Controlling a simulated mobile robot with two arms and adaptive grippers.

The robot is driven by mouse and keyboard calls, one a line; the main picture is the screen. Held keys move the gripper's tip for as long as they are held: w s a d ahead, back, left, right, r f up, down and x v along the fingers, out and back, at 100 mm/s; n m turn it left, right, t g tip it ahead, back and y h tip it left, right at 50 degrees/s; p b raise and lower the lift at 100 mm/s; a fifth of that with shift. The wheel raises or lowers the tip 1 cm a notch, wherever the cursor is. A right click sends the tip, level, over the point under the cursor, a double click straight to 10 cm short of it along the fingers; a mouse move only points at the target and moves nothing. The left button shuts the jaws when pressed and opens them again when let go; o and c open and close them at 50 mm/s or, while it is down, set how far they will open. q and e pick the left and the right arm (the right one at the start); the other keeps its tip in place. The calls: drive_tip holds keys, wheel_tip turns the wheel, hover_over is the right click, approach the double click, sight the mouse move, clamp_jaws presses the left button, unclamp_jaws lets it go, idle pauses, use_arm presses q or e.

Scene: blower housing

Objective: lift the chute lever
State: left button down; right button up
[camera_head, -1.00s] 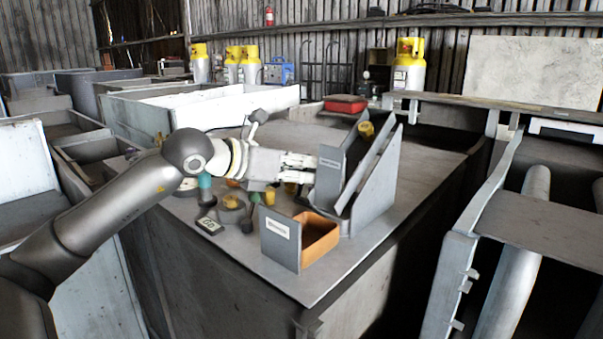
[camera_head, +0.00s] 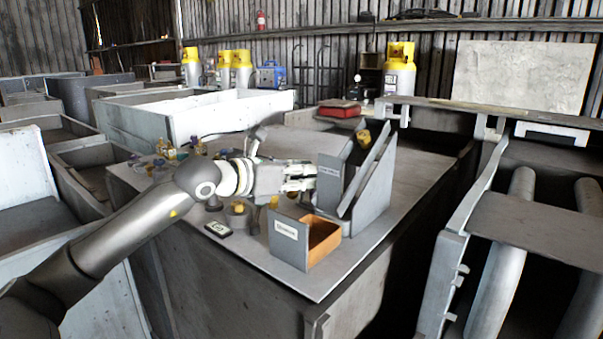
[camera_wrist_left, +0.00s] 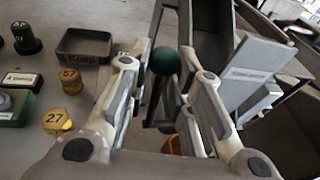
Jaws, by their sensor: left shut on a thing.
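The chute (camera_head: 358,205), a grey sloped housing with a labelled plate, stands on the bench top right of centre in the head view. My left gripper (camera_head: 312,178) reaches in from the left, its fingers beside the chute's left side. In the left wrist view, the lever with a dark green ball knob (camera_wrist_left: 165,61) and a dark rod (camera_wrist_left: 155,95) stands between the two fingers of my left gripper (camera_wrist_left: 166,92). The gripper is shut on the lever. In the head view the gripper hides the lever. My right gripper is not in view.
An orange bin (camera_head: 324,240) behind a grey labelled plate (camera_head: 288,240) stands near the bench's front edge. A grey tray (camera_wrist_left: 84,45) and several small numbered pieces, such as the yellow one (camera_wrist_left: 57,121), lie left of the gripper. A red box (camera_head: 340,107) stands behind.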

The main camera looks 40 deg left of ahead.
use_arm(q)
drive_tip(key=shift+a+r, duration=0.15)
drive_tip(key=shift+r, duration=0.1)
drive_tip(key=shift+f, duration=0.1)
drive_tip(key=c, duration=1.6)
unclamp_jaws()
drive_tip(key=shift+c, duration=0.2)
drive_tip(key=shift+f, duration=0.1)
drive_tip(key=shift+s, duration=0.15)
drive_tip(key=shift+s+f, duration=0.1)
drive_tip(key=v, duration=1.1)
drive_tip(key=shift+s+a, duration=0.15)
drive_tip(key=shift+s, duration=0.15)
